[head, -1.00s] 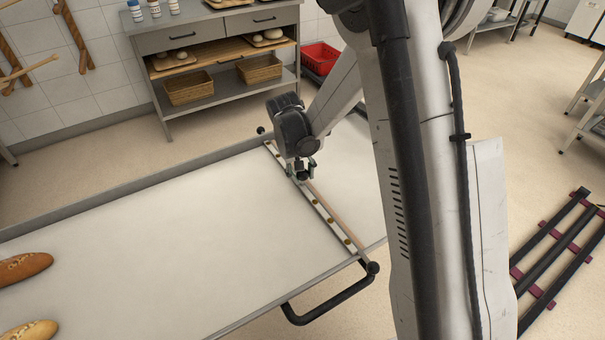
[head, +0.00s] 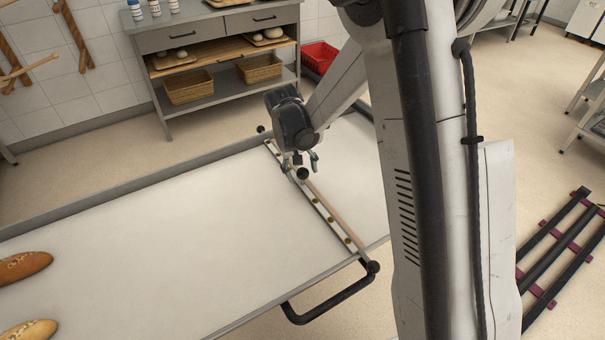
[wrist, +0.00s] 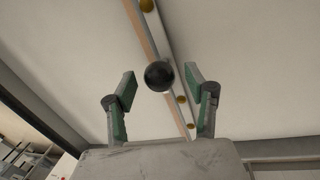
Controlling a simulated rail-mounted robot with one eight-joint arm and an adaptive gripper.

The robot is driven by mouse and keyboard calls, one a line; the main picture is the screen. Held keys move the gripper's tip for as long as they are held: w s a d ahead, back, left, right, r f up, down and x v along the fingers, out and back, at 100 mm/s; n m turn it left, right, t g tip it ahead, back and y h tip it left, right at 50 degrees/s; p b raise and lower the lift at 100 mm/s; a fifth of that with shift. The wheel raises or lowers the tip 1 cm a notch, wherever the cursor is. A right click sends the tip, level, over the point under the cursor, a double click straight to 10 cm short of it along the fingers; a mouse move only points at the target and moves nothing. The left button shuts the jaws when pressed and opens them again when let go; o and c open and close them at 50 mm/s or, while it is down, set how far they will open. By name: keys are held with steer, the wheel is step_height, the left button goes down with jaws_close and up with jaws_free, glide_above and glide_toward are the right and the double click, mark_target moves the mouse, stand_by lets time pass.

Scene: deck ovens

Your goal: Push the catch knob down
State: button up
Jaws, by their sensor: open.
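The black round catch knob (head: 303,173) stands on the pale strip (head: 328,218) with brass-coloured studs that crosses the loader's light surface. It shows clearly in the wrist view (wrist: 159,76). My gripper (head: 301,162) is above the knob in the head view, its fingers spread apart. In the wrist view the green-padded fingers (wrist: 159,90) are on either side of the knob, with a gap visible on both sides. Nothing is held. The knob's stem and base are hidden, so its height cannot be told.
The wide light deck (head: 170,235) has raised metal side rails and a black bar handle (head: 330,302) at its near end. Two loaves (head: 22,266) lie at the left. A shelf unit with baskets (head: 190,88) stands behind. The deck around the strip is clear.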

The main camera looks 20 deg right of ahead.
step_height(320, 180, up, 10)
steer(key=a, duration=0.2)
stand_by(0.4)
steer(key=shift+s, duration=0.1)
steer(key=s+d+r+t+y+p, duration=0.1)
steer(key=s+d+r+t, duration=0.15)
steer(key=s+r, duration=1)
steer(key=s+t+y+p, duration=0.1)
steer(key=s+t, duration=0.3)
steer(key=s, duration=0.9)
steer(key=shift+s+r+t, duration=0.3)
steer(key=shift+s+t, duration=0.05)
stand_by(3.4)
